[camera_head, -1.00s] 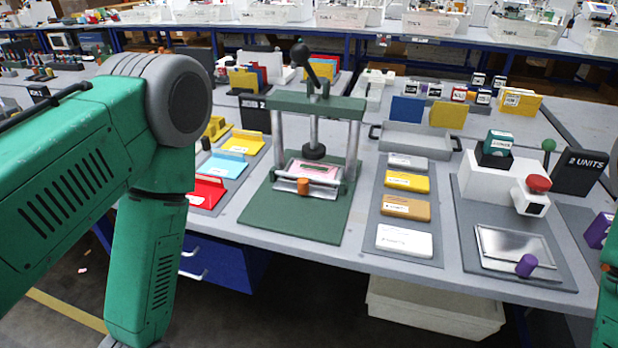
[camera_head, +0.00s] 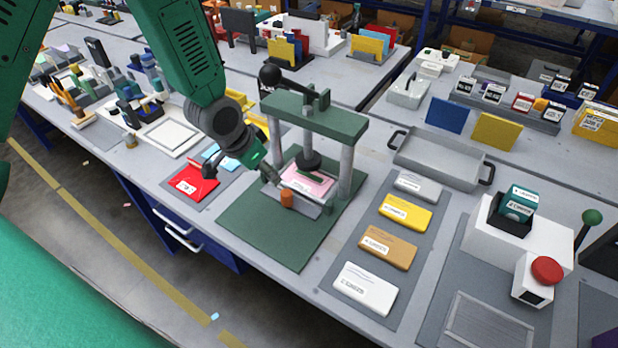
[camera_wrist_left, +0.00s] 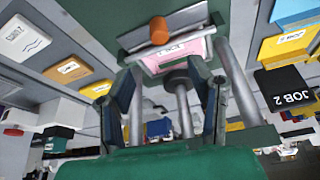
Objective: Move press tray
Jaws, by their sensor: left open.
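The green press (camera_head: 345,125) stands on its green base plate, with a dark round ram under its crossbar. The metal press tray (camera_head: 305,207) lies in the press below the ram and holds a pink card (camera_head: 308,183). An orange knob (camera_head: 287,199) is on the tray's front edge. My left gripper (camera_head: 270,176) is open, just left of the tray and knob, apart from the knob as far as I can tell. The left wrist view shows its open fingers (camera_wrist_left: 172,82), the knob (camera_wrist_left: 159,30) and the pink card (camera_wrist_left: 178,54) beyond them. My right gripper is out of view.
A board with white, tan, yellow and grey blocks (camera_head: 388,246) lies right of the press. Behind it is a grey handled tray (camera_head: 440,160). A white device with a red button (camera_head: 547,270) stands farther right. A red folder (camera_head: 190,185) lies left of the press.

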